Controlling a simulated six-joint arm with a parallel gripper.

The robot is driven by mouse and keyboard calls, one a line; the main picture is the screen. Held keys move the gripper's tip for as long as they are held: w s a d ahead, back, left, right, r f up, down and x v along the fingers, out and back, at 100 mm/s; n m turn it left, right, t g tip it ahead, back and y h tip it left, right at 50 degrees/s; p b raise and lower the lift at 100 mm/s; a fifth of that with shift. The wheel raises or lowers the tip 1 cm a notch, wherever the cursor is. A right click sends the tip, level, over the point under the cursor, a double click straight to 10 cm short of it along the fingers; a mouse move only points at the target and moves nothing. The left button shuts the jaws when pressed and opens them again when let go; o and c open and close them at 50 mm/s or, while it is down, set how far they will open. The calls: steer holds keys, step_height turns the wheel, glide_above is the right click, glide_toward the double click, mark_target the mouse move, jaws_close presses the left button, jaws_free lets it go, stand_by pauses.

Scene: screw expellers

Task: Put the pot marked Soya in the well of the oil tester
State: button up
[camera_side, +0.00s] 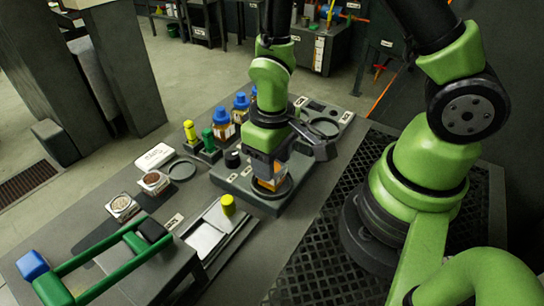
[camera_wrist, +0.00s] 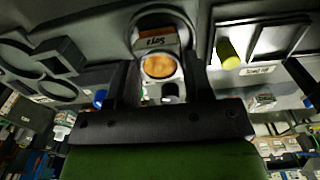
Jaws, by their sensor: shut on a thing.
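My gripper (camera_side: 270,168) points down over the oil tester (camera_side: 238,186), a grey block on the table. It is shut on a small pot (camera_side: 266,184) with orange-tan contents and a pale label. The pot is at the dark round well (camera_side: 284,193) of the tester; I cannot tell whether its base is seated or just above. In the wrist view the pot (camera_wrist: 160,67) is between the two dark fingers, with its label upside down, seeming to read Soya. The round well (camera_wrist: 160,20) shows behind it. The fingers hide part of the pot.
Two sample dishes (camera_side: 122,206) and a white box (camera_side: 155,156) are to the left. A yellow-capped item (camera_side: 228,204) and a green handle frame (camera_side: 100,262) are in front.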

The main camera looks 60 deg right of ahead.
steer(key=o, duration=1.6)
steer(key=shift+c, duration=0.2)
step_height(320, 180, up, 9)
steer(key=s+d+r+m+t+y, duration=0.1)
steer(key=s+r+m+t, duration=0.3)
steer(key=r, duration=1.1)
steer(key=s+t+y, duration=0.1)
steer(key=s+t, duration=0.2)
steer(key=s, duration=0.1)
steer(key=shift+d, duration=0.15)
